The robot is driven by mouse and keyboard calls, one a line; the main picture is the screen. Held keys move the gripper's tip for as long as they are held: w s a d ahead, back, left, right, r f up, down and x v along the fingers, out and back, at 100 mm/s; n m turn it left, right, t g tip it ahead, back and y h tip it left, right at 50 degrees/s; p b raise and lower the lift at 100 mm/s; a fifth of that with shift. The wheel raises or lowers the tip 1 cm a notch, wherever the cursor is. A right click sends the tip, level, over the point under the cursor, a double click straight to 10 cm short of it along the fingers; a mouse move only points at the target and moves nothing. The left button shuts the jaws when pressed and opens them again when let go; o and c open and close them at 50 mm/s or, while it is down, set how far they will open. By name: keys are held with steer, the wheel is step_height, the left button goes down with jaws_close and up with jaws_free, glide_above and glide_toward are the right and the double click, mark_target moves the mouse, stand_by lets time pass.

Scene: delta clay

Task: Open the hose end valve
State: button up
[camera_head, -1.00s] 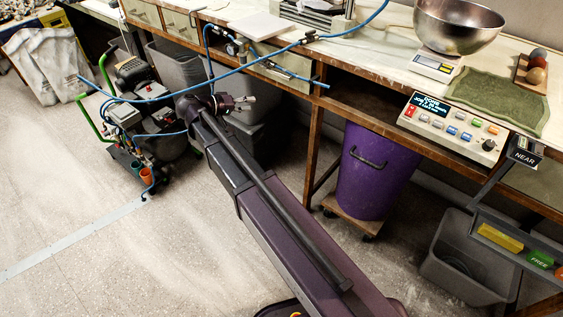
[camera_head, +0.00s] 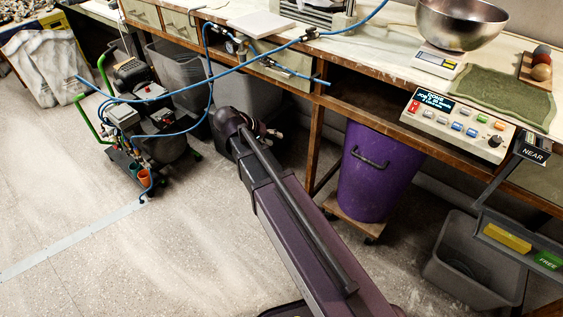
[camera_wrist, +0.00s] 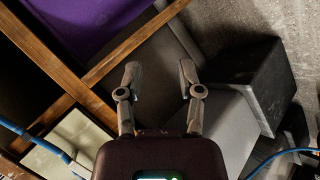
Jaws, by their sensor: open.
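A blue hose (camera_head: 265,69) runs across the front of the workbench. Small dark fittings sit on it by the bench edge (camera_head: 310,34), and a gauge fitting (camera_head: 235,45) is to their left. A short blue hose piece ends (camera_head: 325,82) below the bench top. Which fitting is the hose end valve, and its handle position, I cannot tell. My gripper (camera_head: 272,131) is below and in front of the bench, apart from the hoses. In the wrist view my gripper (camera_wrist: 160,72) has its two fingers apart with nothing between them. Blue hose (camera_wrist: 22,133) shows at lower left there.
A purple bin (camera_head: 378,185) stands on a wheeled board under the bench, right of my arm. Wooden bench legs (camera_head: 315,140) are close by. Grey bins (camera_wrist: 262,85) are near the gripper. A compressor cart (camera_head: 145,115) stands left.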

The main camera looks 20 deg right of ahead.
steer(key=s+d+f+y+b, duration=0.1)
steer(key=s+f+y, duration=0.2)
steer(key=s+f, duration=0.2)
steer(key=shift+s+d+g+b, duration=0.2)
steer(key=shift+d+g+b, duration=0.1)
steer(key=shift+g, duration=0.1)
stand_by(0.4)
steer(key=s+a+f+n+g+y, duration=0.1)
steer(key=s+f+n+y, duration=0.15)
steer(key=s+y, duration=0.45)
step_height(320, 180, up, 35)
steer(key=p, duration=3.4)
steer(key=shift+s+a+f+m+h+p, duration=0.15)
steer(key=shift+s+f+m+h+p, duration=0.05)
steer(key=shift+s+m+h+p, duration=0.2)
steer(key=shift+s+f, duration=0.1)
steer(key=shift+s, duration=0.1)
